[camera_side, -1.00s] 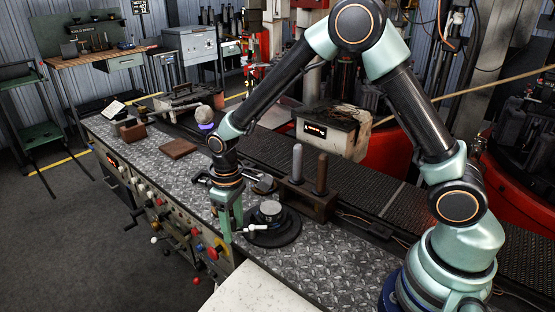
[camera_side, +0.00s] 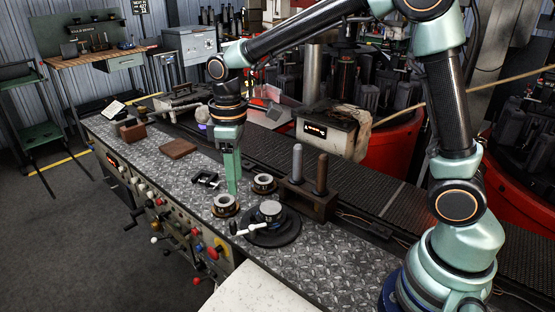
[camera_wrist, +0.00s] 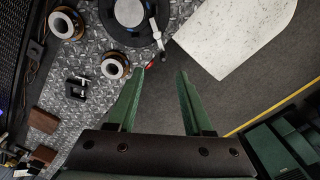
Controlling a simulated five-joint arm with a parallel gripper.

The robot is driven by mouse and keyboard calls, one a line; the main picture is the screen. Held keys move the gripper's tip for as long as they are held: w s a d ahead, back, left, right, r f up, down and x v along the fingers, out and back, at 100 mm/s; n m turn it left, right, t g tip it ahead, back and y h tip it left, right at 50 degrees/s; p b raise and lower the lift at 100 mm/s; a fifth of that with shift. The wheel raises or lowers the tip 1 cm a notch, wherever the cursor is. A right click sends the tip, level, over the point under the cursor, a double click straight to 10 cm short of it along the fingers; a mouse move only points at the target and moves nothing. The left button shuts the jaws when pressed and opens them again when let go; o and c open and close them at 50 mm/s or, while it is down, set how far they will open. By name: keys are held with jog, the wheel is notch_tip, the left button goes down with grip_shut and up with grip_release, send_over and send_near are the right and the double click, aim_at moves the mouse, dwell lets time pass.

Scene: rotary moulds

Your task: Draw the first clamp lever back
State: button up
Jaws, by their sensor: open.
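A round mould with a pale metal top (camera_side: 271,209) stands on a black disc (camera_side: 284,236) on the bench. A short lever with pale grips (camera_side: 249,229) sticks out from the disc's left front side. In the wrist view the disc (camera_wrist: 108,22) is cut off at the top, and the pale lever (camera_wrist: 157,34) shows at its right edge. My gripper (camera_side: 232,190) points down, left of the mould and apart from the lever. In the wrist view my gripper (camera_wrist: 158,76) has its fingers spread with nothing between them.
Two ringed parts (camera_side: 264,184) (camera_side: 225,205) stand near my gripper. A brown block with two pegs (camera_side: 309,195) is right of them. A small black clamp-like part (camera_side: 206,180) lies to the left. Control-panel knobs and levers (camera_side: 215,252) line the bench front. A pale slab (camera_wrist: 240,35) lies beside the bench.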

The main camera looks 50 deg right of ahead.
jog(key=d+r+n, duration=0.4)
jog(key=d, duration=0.6)
jog(key=d+r+n, duration=0.5)
jog(key=d, duration=0.5)
jog(key=shift+s+d, duration=0.25)
jog(key=shift+s, duration=0.15)
jog(key=m, duration=1.3)
send_over(232, 222)
notch_tip(232, 222, down, 11)
notch_tip(232, 222, down, 11)
jog(key=shift+f, duration=0.1)
grip_shut()
